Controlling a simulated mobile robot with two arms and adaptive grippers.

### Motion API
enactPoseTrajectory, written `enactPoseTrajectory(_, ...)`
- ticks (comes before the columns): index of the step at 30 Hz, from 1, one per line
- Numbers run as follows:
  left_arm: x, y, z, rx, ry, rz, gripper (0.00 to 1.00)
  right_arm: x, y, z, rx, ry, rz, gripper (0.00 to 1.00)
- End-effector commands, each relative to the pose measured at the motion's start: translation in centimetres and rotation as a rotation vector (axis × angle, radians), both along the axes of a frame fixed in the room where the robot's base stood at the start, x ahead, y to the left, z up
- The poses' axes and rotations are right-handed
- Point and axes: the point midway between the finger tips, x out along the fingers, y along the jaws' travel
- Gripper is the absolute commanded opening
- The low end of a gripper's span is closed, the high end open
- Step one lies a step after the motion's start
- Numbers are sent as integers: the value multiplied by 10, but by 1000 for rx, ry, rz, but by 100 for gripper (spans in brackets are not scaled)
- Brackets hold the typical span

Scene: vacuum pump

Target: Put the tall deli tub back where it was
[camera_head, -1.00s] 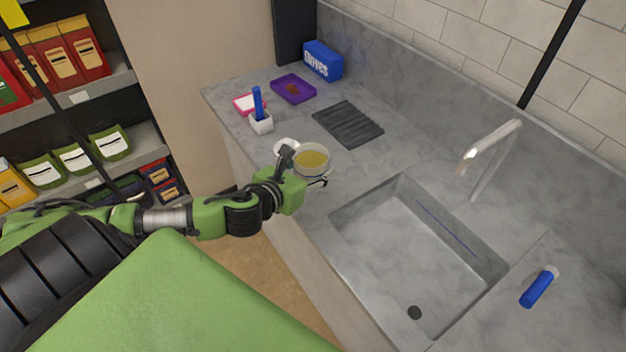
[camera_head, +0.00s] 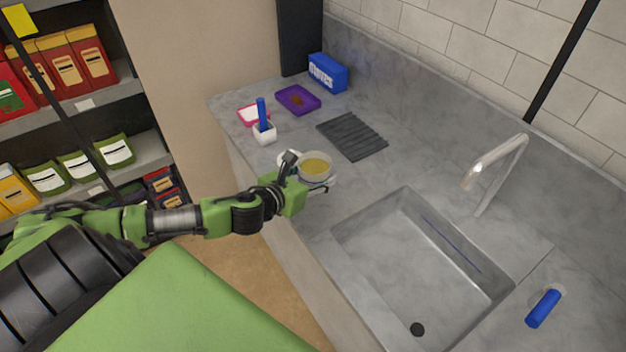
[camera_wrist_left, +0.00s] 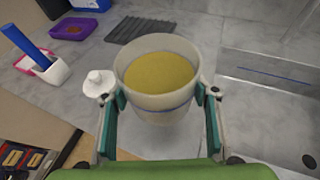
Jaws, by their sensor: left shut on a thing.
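The tall deli tub (camera_head: 316,167) is a translucent round tub with yellow contents and a blue line around it. It shows large in the left wrist view (camera_wrist_left: 160,100), upright between my fingers. My left gripper (camera_head: 312,184) is shut on the tub, one finger on each side, near the counter's front edge left of the sink. Whether the tub's base touches the counter is hidden. My right gripper is not in view.
A small white item (camera_wrist_left: 97,84) stands close left of the tub. A white holder with a blue handle (camera_head: 264,132), a purple tray (camera_head: 298,99), a blue box (camera_head: 327,72) and a black ribbed mat (camera_head: 352,136) lie farther back. The sink (camera_head: 420,262) is right.

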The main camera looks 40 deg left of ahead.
Motion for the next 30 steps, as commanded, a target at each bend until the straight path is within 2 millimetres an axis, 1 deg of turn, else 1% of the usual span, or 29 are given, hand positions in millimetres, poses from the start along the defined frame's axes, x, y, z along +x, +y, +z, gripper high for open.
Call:
enactPoseTrajectory(1,8,5,-2,-1,-2,4,33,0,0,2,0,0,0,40)
enactPoseTrajectory(3,15,9,-8,-1,-1,3,33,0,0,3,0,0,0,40)
enactPoseTrajectory(9,33,18,-34,-1,-1,3,33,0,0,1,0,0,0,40)
enactPoseTrajectory(15,46,26,-52,-1,-1,3,33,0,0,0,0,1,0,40)
enactPoseTrajectory(26,55,31,-66,-1,-1,0,33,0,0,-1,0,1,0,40)
enactPoseTrajectory(30,55,31,-82,-3,3,2,33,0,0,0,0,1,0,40)
